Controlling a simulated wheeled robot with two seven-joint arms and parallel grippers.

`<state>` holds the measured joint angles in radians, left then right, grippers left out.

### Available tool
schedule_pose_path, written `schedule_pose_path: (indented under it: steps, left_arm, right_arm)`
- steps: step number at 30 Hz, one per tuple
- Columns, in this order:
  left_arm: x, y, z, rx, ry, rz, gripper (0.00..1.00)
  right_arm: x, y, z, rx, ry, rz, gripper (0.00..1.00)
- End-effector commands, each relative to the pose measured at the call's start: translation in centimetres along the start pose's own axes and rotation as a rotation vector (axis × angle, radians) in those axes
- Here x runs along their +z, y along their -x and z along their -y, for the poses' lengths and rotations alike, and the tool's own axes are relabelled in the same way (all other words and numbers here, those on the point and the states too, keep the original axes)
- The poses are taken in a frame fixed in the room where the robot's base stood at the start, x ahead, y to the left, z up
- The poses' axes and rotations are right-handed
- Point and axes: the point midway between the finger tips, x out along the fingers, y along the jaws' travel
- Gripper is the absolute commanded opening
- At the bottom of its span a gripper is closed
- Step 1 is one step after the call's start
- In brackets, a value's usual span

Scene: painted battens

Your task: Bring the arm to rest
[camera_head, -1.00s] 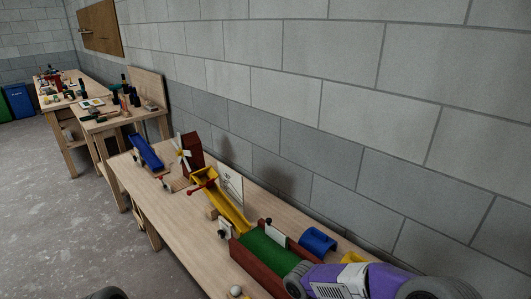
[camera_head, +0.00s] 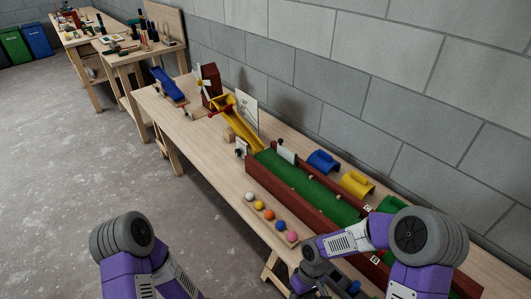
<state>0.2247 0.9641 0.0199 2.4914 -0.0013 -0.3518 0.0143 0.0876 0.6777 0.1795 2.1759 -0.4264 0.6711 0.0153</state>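My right arm (camera_head: 345,240) comes in from the lower right, purple and grey, bent at a large grey joint. Its lower part hangs in front of the bench's near edge, by the near end of the green lane. My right gripper, at the bottom edge of the head view, is too cut off and covered to read. My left arm (camera_head: 125,250) shows at the lower left over the floor, bent at a grey joint. Its gripper is out of the picture.
A wooden bench (camera_head: 200,140) bears a red-walled green lane (camera_head: 300,180), a yellow chute (camera_head: 245,125), a blue ramp (camera_head: 168,85), a windmill (camera_head: 210,85), blue (camera_head: 322,161) and yellow (camera_head: 356,184) arches, and several coloured balls (camera_head: 270,215). Concrete floor (camera_head: 60,190) at left is clear.

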Motion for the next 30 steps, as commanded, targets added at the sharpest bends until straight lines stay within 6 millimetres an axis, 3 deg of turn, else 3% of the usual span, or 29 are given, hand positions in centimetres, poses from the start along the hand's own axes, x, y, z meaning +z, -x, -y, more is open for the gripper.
schedule_pose_path:
  steps: [1,6,12,18,30]
  left_arm:
    - [0.0,0.0,0.0,0.0,0.0,-0.001,0.43]
    - [0.0,0.0,0.0,0.0,0.0,-0.001,0.43]
    - [0.0,0.0,0.0,0.0,0.0,-0.001,0.43]
    - [0.0,0.0,0.0,0.0,0.0,-0.001,0.43]
    - [0.0,0.0,0.0,0.0,0.0,-0.001,0.43]
  right_arm:
    - [0.2,-1.8,0.5,-0.046,-0.044,-0.024,0.5]
    - [0.1,-6.8,1.8,-0.168,-0.257,-0.164,0.5]
    - [1.1,-10.8,1.1,-0.188,-0.517,-0.299,0.5]
    - [2.1,-12.3,-0.1,-0.153,-0.648,-0.365,0.5]
    - [2.2,-12.4,-0.4,-0.145,-0.663,-0.377,0.5]
